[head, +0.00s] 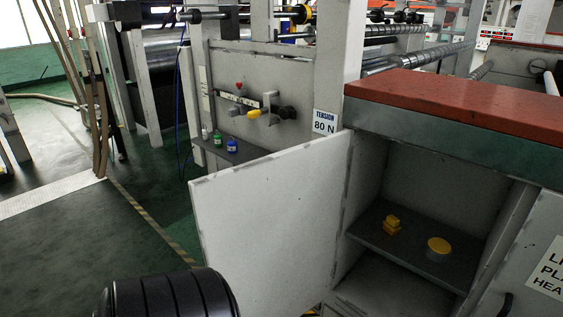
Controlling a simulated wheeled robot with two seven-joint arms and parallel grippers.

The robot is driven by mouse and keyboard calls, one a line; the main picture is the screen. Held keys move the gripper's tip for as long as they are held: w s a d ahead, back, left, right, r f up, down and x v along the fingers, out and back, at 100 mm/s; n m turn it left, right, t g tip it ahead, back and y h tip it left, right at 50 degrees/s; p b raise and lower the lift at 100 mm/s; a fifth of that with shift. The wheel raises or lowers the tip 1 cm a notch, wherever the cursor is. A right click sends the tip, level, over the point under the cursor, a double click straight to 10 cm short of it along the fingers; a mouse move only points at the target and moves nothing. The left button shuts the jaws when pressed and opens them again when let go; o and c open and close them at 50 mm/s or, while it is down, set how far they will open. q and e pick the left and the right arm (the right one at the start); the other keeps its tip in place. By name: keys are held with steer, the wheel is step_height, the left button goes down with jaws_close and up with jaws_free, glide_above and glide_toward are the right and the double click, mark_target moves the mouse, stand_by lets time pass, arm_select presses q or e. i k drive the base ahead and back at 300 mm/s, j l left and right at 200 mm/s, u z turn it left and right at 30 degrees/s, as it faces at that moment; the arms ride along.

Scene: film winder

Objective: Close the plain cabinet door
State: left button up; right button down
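The plain white cabinet door (265,220) stands wide open. Its hinge side meets the left edge of the cabinet opening, and its free edge swings out to the left. The cabinet (515,240) is open to view, with a grey shelf (390,250) inside. A yellow stepped block (391,225) and a round yellow-topped item (438,248) rest on the shelf. Neither of my grippers can be made out. A black ribbed part of mine shows at the bottom left, in front of the door's lower left corner.
A red-orange countertop (460,100) tops the cabinet. Behind the door, a machine panel carries a "TENSION 80 N" sign (324,122) and a ledge with small bottles (231,145). A labelled panel with a dark handle (505,305) is at right.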

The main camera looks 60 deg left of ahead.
mark_target(269, 224)
steer(key=j, duration=0.55)
steer(key=j+z, duration=0.15)
steer(key=j, duration=0.35)
steer(key=k+j, duration=0.15)
steer(key=j, duration=0.4)
steer(key=j+z, duration=0.1)
steer(key=j, duration=0.4)
steer(key=k+j+z, duration=0.1)
steer(key=j, duration=0.45)
steer(key=k+j, duration=0.1)
steer(key=j, duration=0.4)
